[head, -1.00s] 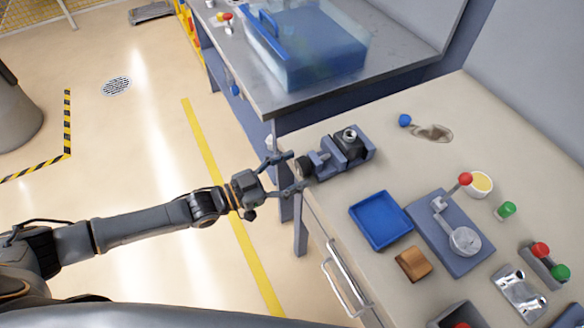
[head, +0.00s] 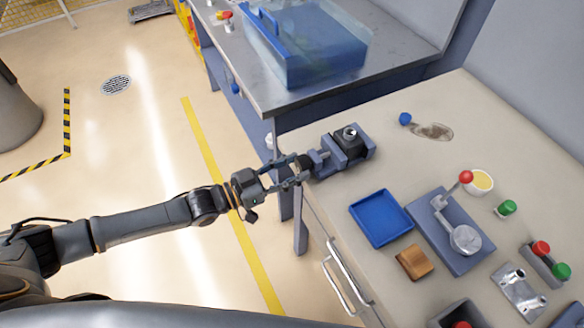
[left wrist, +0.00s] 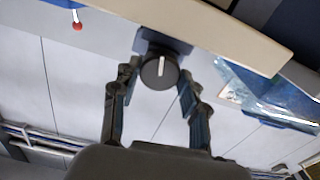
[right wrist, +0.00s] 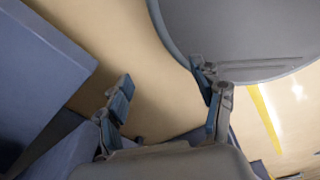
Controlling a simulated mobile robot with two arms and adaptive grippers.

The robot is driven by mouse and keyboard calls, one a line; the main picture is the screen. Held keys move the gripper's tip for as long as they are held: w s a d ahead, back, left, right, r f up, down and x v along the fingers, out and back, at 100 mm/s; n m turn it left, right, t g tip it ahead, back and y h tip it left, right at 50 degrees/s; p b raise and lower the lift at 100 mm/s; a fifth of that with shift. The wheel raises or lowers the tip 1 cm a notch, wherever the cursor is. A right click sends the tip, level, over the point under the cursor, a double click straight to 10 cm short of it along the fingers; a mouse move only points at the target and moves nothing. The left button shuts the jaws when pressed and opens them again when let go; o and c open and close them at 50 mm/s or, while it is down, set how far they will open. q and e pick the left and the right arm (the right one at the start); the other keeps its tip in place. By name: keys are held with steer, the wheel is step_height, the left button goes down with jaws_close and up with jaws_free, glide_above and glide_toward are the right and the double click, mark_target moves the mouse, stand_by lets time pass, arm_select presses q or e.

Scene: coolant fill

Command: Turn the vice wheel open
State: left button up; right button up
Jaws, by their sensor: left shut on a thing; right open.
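The bench vice (head: 328,163) sits at the left edge of the beige worktop in the head view, with a dark block-like part (head: 350,137) in its jaws. Its dark round wheel (left wrist: 158,72) has a pale line across its face, near upright in the left wrist view. My left gripper (head: 294,170) is shut on the wheel, one finger on each side. In the head view the fingers partly hide the wheel. My right gripper (right wrist: 165,80) is open and empty in the right wrist view, and is not in the head view.
A blue tray (head: 382,218), a wooden block (head: 414,263) and a blue plate-mounted fixture (head: 450,250) stand nearer on the worktop. A blue cap (head: 405,119) and a dark stain (head: 435,131) are right of the vice. A clear tank (head: 310,60) stands on the metal table behind.

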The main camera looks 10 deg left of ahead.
arm_select(q)
steer(key=n, duration=0.3)
steer(key=shift+n, duration=0.3)
steer(key=n+b, duration=0.1)
steer(key=n, duration=0.3)
steer(key=n+b, duration=0.1)
steer(key=n, duration=0.3)
steer(key=n+b, duration=0.1)
steer(key=n, duration=0.2)
steer(key=shift+f+n, duration=0.1)
steer(key=shift+n, duration=0.2)
steer(key=n+b, duration=0.2)
steer(key=n, duration=0.1)
steer(key=shift+n, duration=0.4)
steer(key=n+b, duration=0.1)
steer(key=n, duration=0.1)
steer(key=shift+n, duration=0.3)
steer(key=n+b, duration=0.3)
steer(key=n, duration=0.1)
steer(key=shift+n+b, duration=0.8)
steer(key=shift+n, duration=0.6)
